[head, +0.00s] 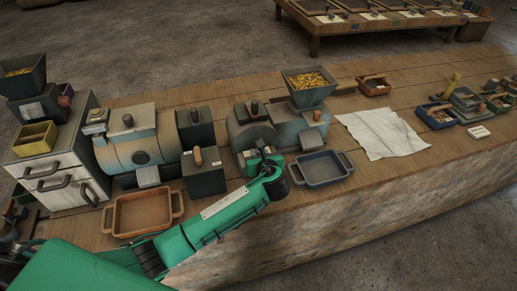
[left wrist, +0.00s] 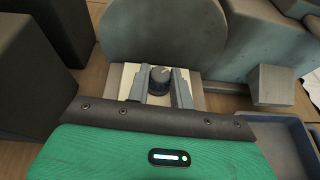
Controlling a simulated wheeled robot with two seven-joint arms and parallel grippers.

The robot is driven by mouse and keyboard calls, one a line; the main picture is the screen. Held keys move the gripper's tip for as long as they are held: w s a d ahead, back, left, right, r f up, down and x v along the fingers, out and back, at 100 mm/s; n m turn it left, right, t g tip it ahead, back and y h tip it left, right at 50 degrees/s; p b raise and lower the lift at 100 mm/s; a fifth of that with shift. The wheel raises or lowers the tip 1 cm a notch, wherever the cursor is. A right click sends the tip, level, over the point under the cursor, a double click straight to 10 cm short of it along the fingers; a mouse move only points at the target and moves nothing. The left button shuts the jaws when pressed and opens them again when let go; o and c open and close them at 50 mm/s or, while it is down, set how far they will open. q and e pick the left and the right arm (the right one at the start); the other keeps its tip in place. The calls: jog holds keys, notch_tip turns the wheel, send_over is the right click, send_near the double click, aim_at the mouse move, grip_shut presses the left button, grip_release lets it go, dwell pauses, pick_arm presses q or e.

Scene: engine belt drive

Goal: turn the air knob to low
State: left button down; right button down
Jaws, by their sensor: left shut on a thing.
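The air knob (left wrist: 160,80) is a dark round knob with a pale pointer mark, set on a light plate (left wrist: 128,78) at the front of a grey machine. In the left wrist view my left gripper (left wrist: 160,86) has a finger on each side of the knob and is shut on it. In the head view the left gripper (head: 262,158) is at the front of the grey-blue machine with the grain hopper, and the knob is hidden there. I cannot read the plate's markings. My right gripper is not in view.
A blue tray (head: 346,168) sits just right of the left gripper. A dark box with a wooden lever (head: 203,178) stands to its left. The hopper (head: 309,92) of yellow grains rises behind. An orange-brown tray (head: 118,215) lies at the front left. A white cloth (head: 382,133) lies right.

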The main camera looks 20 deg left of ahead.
pick_arm(q)
jog(key=n+y+p, duration=0.1)
jog(key=n+g+p, duration=0.1)
jog(key=g+y, duration=0.1)
jog(key=shift+w+d+r+n+y+p, duration=0.1)
jog(key=shift+d+r+n+y+p, duration=0.1)
jog(key=shift+d+n+y+p, duration=0.15)
jog(key=shift+f+n+g+y+p, duration=0.1)
jog(key=shift+n+g+y+p, duration=0.5)
jog(key=shift+n+g, duration=0.35)
jog(key=shift+w+n+g+y, duration=0.15)
jog(key=shift+n+g+y, duration=0.4)
jog(key=shift+n+g, duration=0.35)
jog(key=shift+w+f+n+g+y, duration=0.1)
jog(key=shift+n+g+y, duration=0.25)
jog(key=shift+n+g, duration=0.55)
jog(key=shift+w+f+n+g+y, duration=0.1)
jog(key=shift+n+g+y, duration=0.25)
jog(key=shift+n+g, duration=0.5)
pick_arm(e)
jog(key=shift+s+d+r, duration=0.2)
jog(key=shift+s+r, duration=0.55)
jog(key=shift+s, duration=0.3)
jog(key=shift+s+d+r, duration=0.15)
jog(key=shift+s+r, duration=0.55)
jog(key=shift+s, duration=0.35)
pick_arm(q)
jog(key=c, duration=1.2)
grip_release()
jog(key=shift+c, duration=0.2)
